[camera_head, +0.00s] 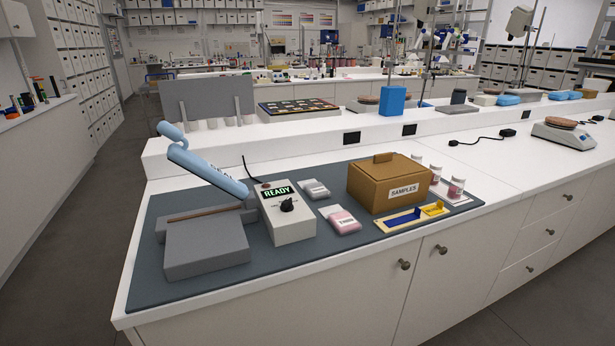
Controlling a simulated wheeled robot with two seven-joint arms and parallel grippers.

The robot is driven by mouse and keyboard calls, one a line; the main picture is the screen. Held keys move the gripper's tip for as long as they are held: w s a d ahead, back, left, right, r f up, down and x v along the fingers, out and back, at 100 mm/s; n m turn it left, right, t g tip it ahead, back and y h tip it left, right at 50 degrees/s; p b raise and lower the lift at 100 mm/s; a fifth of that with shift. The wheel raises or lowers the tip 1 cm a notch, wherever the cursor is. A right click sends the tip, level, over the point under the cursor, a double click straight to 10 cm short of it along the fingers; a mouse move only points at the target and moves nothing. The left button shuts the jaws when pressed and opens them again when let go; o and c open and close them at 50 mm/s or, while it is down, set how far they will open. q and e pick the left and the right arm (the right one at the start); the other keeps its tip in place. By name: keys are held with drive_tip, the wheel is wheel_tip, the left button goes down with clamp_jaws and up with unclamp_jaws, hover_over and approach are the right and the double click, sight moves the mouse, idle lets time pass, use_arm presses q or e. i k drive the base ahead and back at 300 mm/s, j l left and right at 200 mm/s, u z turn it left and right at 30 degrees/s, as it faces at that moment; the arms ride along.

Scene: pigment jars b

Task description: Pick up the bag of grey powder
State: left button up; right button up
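A small bag with a grey-white look and a label (314,189) lies flat on the dark mat, between the grey READY box and the brown SAMPLES box. It looks like the bag of grey powder. A second bag, with pink contents and a white label (342,221), lies just in front of it and to its right. The two bags are close but apart. Neither of my grippers shows in the head view.
The dark mat (188,291) covers the bench's near end. A sealer with a raised blue arm (205,170) and the READY control box (288,212) stand left of the bags.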

sight(316, 190)
drive_tip(key=i+l, duration=0.1)
drive_tip(key=l, duration=0.2)
drive_tip(key=i+l, duration=0.15)
drive_tip(key=l, duration=0.15)
drive_tip(key=i+l, duration=0.1)
drive_tip(key=l, duration=0.2)
drive_tip(key=i+l+u, duration=0.1)
drive_tip(key=l, duration=0.25)
